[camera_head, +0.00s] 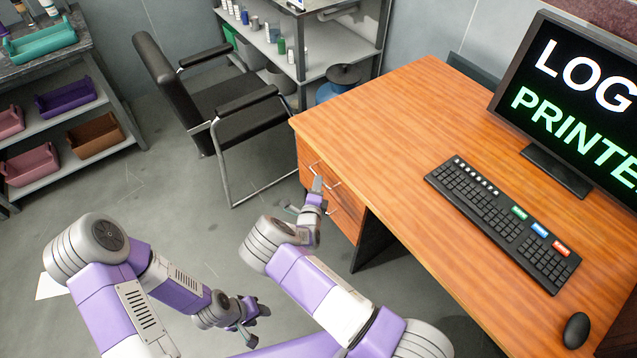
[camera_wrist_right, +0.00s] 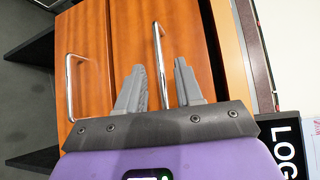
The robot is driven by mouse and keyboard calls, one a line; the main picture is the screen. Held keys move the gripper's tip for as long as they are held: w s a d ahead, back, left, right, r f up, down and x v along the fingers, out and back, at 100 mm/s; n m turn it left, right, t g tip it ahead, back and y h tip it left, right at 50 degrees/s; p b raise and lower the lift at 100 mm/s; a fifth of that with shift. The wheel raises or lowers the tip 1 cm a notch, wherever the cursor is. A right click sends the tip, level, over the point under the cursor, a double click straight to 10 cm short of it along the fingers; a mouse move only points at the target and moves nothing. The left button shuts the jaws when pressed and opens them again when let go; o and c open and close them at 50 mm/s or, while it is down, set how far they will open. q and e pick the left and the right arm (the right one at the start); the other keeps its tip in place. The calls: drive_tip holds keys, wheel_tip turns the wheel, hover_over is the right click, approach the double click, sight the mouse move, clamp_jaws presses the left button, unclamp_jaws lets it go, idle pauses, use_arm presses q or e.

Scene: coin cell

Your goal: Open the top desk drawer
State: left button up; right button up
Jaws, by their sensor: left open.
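The top desk drawer (camera_head: 307,157) is the upper wooden front under the desk's left end, and it looks shut. In the right wrist view the scene is turned, with the desk's top side at the right. There the top drawer's metal bar handle (camera_wrist_right: 157,42) runs between the fingers of my right gripper (camera_wrist_right: 158,78). These fingers are open, one on each side of the bar; contact cannot be told. In the head view my right gripper (camera_head: 317,187) is at the drawer fronts and hides part of them. My left gripper (camera_head: 260,325) is open and empty, low over the floor.
The lower drawer's handle (camera_wrist_right: 70,85) is left of the gripper in the wrist view. The desk (camera_head: 400,120) carries a keyboard (camera_head: 500,220), mouse (camera_head: 576,330) and monitor (camera_head: 580,90). A black chair (camera_head: 215,100) stands beyond the drawers.

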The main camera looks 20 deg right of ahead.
drive_tip(key=shift+b+x, duration=0.4)
drive_tip(key=shift+x, duration=1.1)
clamp_jaws()
